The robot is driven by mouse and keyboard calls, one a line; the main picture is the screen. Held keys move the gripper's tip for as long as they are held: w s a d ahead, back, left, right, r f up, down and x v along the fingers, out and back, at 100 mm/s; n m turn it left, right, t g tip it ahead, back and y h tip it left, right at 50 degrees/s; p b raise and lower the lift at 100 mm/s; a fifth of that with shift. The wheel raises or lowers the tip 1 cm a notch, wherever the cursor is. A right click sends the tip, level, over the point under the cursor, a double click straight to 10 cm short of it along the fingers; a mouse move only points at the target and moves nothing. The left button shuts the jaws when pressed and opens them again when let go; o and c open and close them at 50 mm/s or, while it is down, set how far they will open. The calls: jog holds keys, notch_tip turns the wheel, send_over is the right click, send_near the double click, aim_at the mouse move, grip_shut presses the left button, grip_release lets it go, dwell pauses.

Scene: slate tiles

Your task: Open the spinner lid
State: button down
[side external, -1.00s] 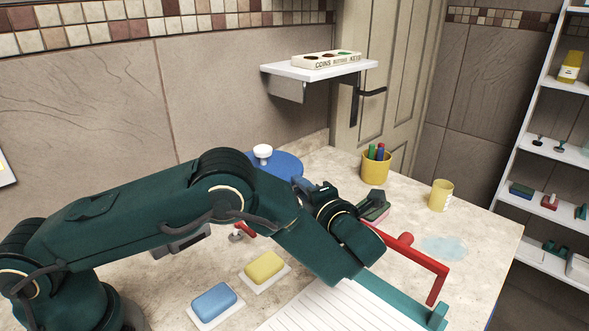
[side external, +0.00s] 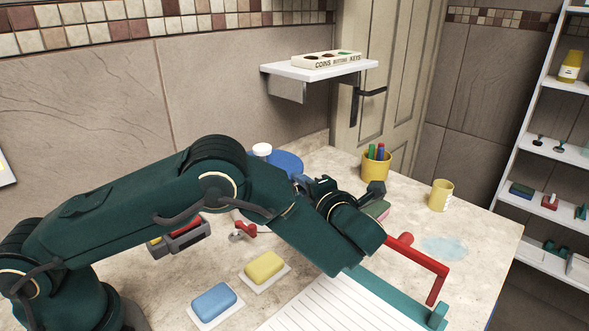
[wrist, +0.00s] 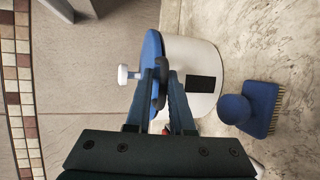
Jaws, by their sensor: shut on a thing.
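The spinner is a white drum (wrist: 203,62) with a dark panel on its side, a blue lid (wrist: 151,48) and a white knob (wrist: 124,75), in the wrist view. In the side view the blue lid (side external: 288,160) and white knob (side external: 262,150) show behind my arm, which hides the drum. My gripper (wrist: 161,70) is at the lid's edge, its blue fingers shut on a dark, rounded handle (wrist: 159,92) there. I cannot tell whether the lid is lifted off the drum. In the side view my arm mostly hides the fingers.
A blue brush (wrist: 262,108) lies beside the drum. The counter holds a yellow pen cup (side external: 375,167), a yellow can (side external: 441,195), a red bar (side external: 432,262), blue (side external: 213,300) and yellow (side external: 265,266) soaps, and a ribbed white board (side external: 335,308). A white shelf (side external: 320,69) hangs above.

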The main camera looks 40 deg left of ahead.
jog(key=shift+r+h, duration=0.4)
jog(key=shift+r, duration=0.2)
jog(key=a+r+n+g+h, duration=0.1)
jog(key=a+r+h, duration=0.1)
jog(key=a+r, duration=0.35)
jog(key=a+r+n+h, duration=0.1)
jog(key=a+r+h, duration=0.15)
jog(key=r, duration=0.55)
jog(key=shift+a+r+h, duration=0.45)
jog(key=shift+a+r, duration=0.2)
jog(key=shift+a, duration=1.3)
jog(key=shift+a+r+h, duration=0.45)
jog(key=shift+a+r, duration=0.15)
jog(key=shift+a, duration=1.4)
jog(key=shift+a+r+h, duration=0.45)
jog(key=shift+a+r, duration=0.2)
jog(key=shift+a, duration=1.3)
jog(key=shift+s+a+g, duration=0.1)
jog(key=shift+a+g, duration=0.1)
jog(key=shift+g, duration=0.1)
